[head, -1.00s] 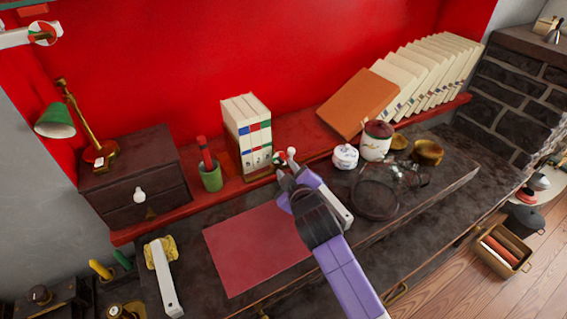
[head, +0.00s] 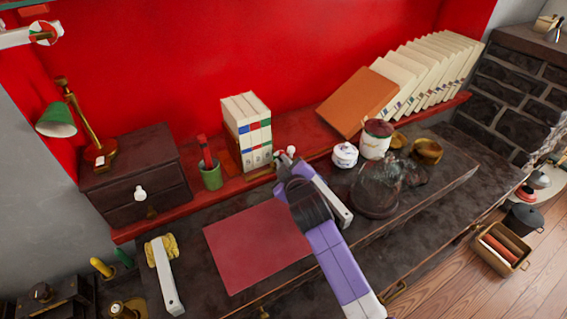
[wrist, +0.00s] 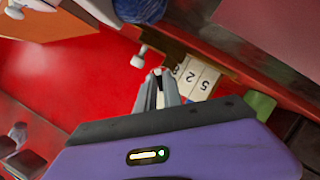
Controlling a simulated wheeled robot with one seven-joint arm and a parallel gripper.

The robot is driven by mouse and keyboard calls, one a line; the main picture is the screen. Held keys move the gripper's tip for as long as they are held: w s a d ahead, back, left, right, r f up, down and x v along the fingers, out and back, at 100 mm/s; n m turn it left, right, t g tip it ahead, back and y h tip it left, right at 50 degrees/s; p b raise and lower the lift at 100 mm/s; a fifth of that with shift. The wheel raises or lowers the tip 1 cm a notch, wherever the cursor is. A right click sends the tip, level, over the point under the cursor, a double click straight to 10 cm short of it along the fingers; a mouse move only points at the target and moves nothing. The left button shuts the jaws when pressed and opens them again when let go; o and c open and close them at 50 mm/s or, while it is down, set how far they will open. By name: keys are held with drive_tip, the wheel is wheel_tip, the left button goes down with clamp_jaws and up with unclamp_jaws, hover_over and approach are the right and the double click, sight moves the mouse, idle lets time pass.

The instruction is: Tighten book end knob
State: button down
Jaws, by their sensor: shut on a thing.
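The book end stands at the right side of a short row of white books (head: 248,130) on the red shelf. Its small white ball knob (head: 291,150) shows above my fingertips in the head view. In the wrist view a white ball on a stem (wrist: 139,59) stands just left of my fingertips, with the numbered book spines (wrist: 195,76) to the right. My gripper (head: 283,164) reaches the book end at its front. In the wrist view my gripper (wrist: 158,76) is shut on a knob of the book end, mostly hidden between the fingers.
A green cup (head: 212,176) stands left of the books. A white sugar pot (head: 345,155) and a lidded jar (head: 376,140) stand to the right. An orange book (head: 358,103) leans beside a long row of books. A red mat (head: 255,250) lies on the dark desk.

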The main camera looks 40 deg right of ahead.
drive_tip(key=shift+r+p, duration=0.1)
drive_tip(key=shift+p, duration=0.2)
drive_tip(key=shift+d+r+m+y+p, duration=0.15)
drive_tip(key=shift+m+y+p, duration=0.55)
drive_tip(key=shift+m+p, duration=0.4)
drive_tip(key=m+y+p, duration=0.1)
drive_tip(key=m+y, duration=0.1)
drive_tip(key=shift+s+d+m, duration=0.1)
drive_tip(key=shift+m, duration=0.3)
drive_tip(key=m+y+b, duration=0.1)
drive_tip(key=m+t+y+b, duration=0.1)
drive_tip(key=m, duration=0.1)
drive_tip(key=shift+d+f, duration=0.15)
drive_tip(key=shift+f, duration=0.15)
drive_tip(key=shift+d+m+t+y+b, duration=0.1)
drive_tip(key=shift+m+t+y+b, duration=0.5)
drive_tip(key=shift+m+y+b, duration=0.85)
drive_tip(key=shift+m+h, duration=0.25)
drive_tip(key=shift+m, duration=0.2)
drive_tip(key=c, duration=1.5)
unclamp_jaws()
drive_tip(key=shift+c, duration=0.2)
drive_tip(key=shift+s, duration=0.2)
